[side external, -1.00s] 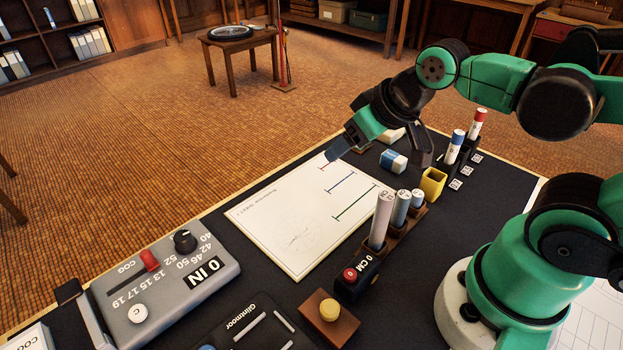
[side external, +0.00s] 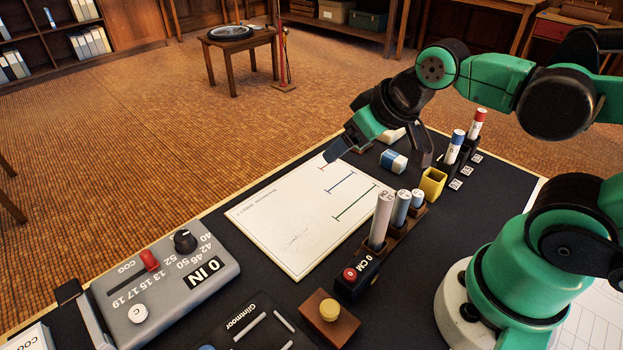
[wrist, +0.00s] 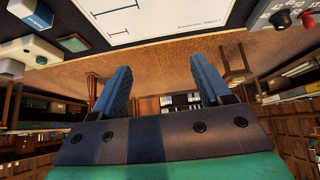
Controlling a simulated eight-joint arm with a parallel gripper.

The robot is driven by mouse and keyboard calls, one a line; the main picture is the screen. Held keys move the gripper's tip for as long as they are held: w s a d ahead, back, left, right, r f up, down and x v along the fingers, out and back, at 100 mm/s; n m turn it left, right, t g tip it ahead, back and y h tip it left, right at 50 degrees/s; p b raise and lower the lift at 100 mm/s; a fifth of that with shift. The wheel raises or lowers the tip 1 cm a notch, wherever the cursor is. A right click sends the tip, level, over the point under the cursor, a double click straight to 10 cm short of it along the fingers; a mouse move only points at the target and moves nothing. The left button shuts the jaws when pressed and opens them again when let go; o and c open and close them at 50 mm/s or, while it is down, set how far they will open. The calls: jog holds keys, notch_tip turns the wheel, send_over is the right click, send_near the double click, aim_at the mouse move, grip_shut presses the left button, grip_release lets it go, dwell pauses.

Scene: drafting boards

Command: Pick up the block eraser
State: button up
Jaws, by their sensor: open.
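The block eraser (side external: 393,161), white with a blue band, lies on the dark board top just beyond the right end of the white drawing sheet. In the wrist view, what looks like the same blue-and-white eraser (wrist: 35,12) is at the top left corner, outside the space between the fingers. My gripper (side external: 381,152) is open, its two fingers spread wide above the board. In the side view the eraser appears between the fingers, but they do not touch it. The wrist view also shows my gripper (wrist: 160,66) empty.
The drawing sheet (side external: 300,231) lies left of the eraser. A yellow cup (side external: 432,184) stands close to the eraser's right. Upright marked tubes (side external: 381,220) stand in a holder in front, with more tubes (side external: 454,147) at right. A pale object (side external: 394,135) lies behind the gripper.

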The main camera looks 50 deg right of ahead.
jog(key=g, duration=0.7)
send_over(395, 156)
notch_tip(395, 156, down, 8)
jog(key=shift+a+r, duration=0.1)
jog(key=shift+a, duration=0.05)
jog(key=shift+f, duration=2.9)
grip_shut()
